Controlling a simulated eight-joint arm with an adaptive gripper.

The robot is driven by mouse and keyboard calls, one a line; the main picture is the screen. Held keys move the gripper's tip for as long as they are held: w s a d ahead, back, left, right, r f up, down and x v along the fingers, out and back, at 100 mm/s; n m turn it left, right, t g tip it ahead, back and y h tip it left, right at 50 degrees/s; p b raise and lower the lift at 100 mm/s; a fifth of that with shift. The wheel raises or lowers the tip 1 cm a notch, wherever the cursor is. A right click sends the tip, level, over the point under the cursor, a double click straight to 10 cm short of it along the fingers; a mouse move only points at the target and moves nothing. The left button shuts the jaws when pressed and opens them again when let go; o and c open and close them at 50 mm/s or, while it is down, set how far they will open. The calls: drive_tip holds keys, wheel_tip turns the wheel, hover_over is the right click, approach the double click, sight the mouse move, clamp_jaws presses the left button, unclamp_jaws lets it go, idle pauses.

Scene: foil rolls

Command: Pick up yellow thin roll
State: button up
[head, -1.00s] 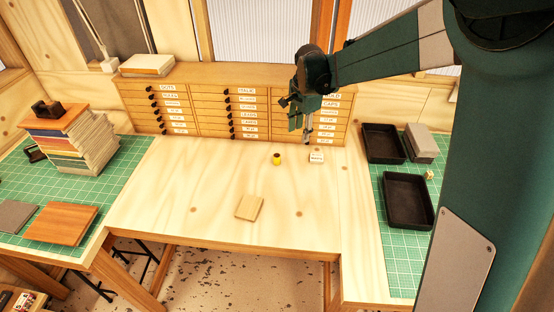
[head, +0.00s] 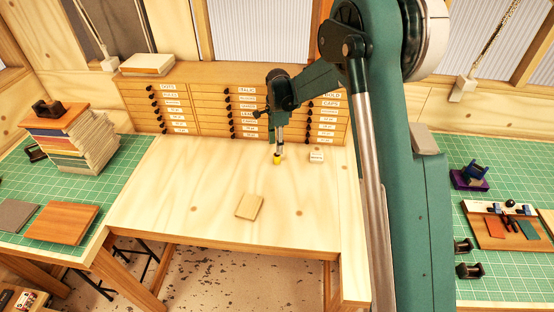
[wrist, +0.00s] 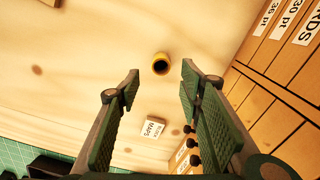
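The yellow thin roll (head: 277,160) is a small yellow cylinder with a dark open top, standing on the pale wooden table near the drawer cabinet. In the wrist view the roll (wrist: 161,63) lies beyond the fingertips, roughly midway between them. My gripper (wrist: 160,85) is open and empty, with its green padded fingers spread wide. In the head view my gripper (head: 279,150) is just above or behind the roll and partly overlaps it. I cannot tell the exact gap.
A small white labelled block (head: 316,156) stands right of the roll. A wooden drawer cabinet (head: 200,107) with knobs stands close behind. A flat wooden piece (head: 249,207) lies nearer the front. The table (head: 180,200) is otherwise mostly clear.

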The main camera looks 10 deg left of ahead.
sight(277, 158)
idle(0.3)
drive_tip(key=shift+f, duration=1.3)
drive_tip(key=shift+f, duration=0.1)
drive_tip(key=shift+w+f+p, duration=0.15)
drive_tip(key=shift+f+p, duration=0.55)
drive_tip(key=shift+f, duration=1.8)
drive_tip(key=c, duration=0.8)
